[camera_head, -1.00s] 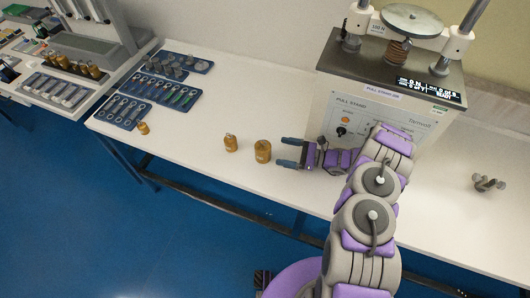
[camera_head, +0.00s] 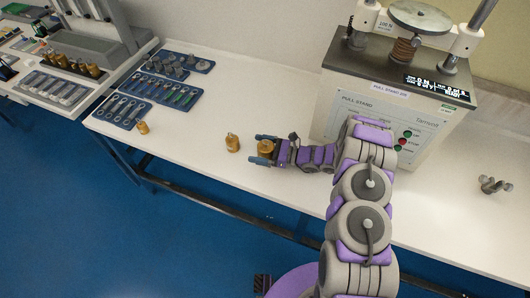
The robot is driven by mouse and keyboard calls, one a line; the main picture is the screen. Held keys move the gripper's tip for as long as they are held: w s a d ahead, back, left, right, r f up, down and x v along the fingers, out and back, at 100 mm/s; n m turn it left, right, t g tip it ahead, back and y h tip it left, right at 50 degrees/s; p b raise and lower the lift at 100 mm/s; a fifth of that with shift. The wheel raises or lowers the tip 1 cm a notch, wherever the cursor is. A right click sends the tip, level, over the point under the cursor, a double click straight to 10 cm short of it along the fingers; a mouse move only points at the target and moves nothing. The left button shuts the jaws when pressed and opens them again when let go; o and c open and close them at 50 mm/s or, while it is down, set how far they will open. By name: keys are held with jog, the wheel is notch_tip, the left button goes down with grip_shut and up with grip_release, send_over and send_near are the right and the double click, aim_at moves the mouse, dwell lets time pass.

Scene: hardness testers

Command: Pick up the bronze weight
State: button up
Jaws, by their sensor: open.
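A bronze weight (camera_head: 265,147) stands on the white table (camera_head: 205,185), between the two blue fingers of my gripper (camera_head: 262,150). The fingers are apart, one behind and one in front of the weight, and partly cover it. Whether they touch it is too small to tell. A second, slimmer bronze weight (camera_head: 233,143) stands just left of the gripper. A small bronze weight (camera_head: 142,127) stands farther left, near the blue trays.
The pull stand machine (camera_head: 395,105) stands close behind my arm. Blue trays (camera_head: 122,109) with metal parts lie at the left. A grey metal part (camera_head: 493,184) lies at the far right. The table's front edge runs close below the weights.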

jog(key=shift+d, duration=0.3)
jog(key=c, duration=0.6)
jog(key=shift+r, duration=0.1)
grip_shut()
